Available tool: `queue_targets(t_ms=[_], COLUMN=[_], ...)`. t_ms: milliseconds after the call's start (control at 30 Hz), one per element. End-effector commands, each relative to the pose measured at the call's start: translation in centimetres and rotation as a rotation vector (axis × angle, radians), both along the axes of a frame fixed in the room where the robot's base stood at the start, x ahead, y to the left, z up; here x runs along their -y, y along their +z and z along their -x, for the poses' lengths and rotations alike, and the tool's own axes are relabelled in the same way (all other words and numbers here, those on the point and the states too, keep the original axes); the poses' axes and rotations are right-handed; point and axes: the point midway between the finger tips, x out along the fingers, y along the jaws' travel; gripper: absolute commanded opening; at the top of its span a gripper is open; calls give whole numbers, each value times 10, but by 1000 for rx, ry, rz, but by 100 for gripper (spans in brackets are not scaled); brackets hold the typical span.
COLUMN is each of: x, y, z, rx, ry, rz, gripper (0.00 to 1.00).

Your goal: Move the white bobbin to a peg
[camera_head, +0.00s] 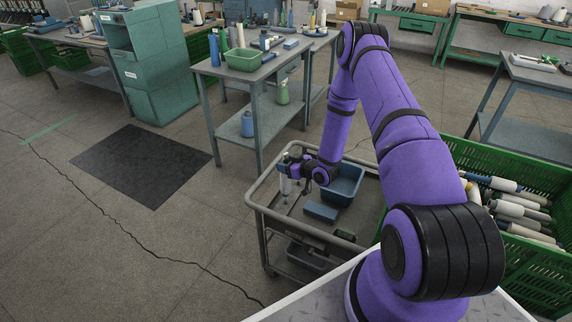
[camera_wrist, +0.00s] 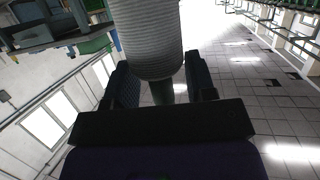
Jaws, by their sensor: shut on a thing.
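The white bobbin (camera_wrist: 147,42) is between the two dark fingers of my gripper (camera_wrist: 160,88) in the wrist view, and the fingers are shut on it. Its ribbed, wound body fills the upper middle of that view, and a narrower greyish end shows below it. In the head view my gripper (camera_head: 287,170) is over the left part of the grey cart, with the bobbin (camera_head: 286,186) showing small, pale and roughly upright. I cannot tell whether the bobbin's lower end touches the cart. I cannot clearly make out a peg in either view.
The grey cart (camera_head: 262,208) has a raised rail and carries a blue bin (camera_head: 345,184) and a blue box (camera_head: 320,212). A green crate (camera_head: 540,271) of bobbins stands at the right. A workbench (camera_head: 237,78) with a green tray stands behind. Open floor lies left, with a black mat (camera_head: 140,163).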

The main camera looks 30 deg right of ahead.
Motion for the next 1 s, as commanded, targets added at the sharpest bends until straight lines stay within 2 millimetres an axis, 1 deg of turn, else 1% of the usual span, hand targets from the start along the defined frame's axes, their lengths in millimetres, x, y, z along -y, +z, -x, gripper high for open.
queue_targets(t_ms=[367,1000], x=[0,0], y=[-1,-14], z=[0,0], rx=[0,0], ry=[0,0], rz=[0,0], gripper=[32,32])
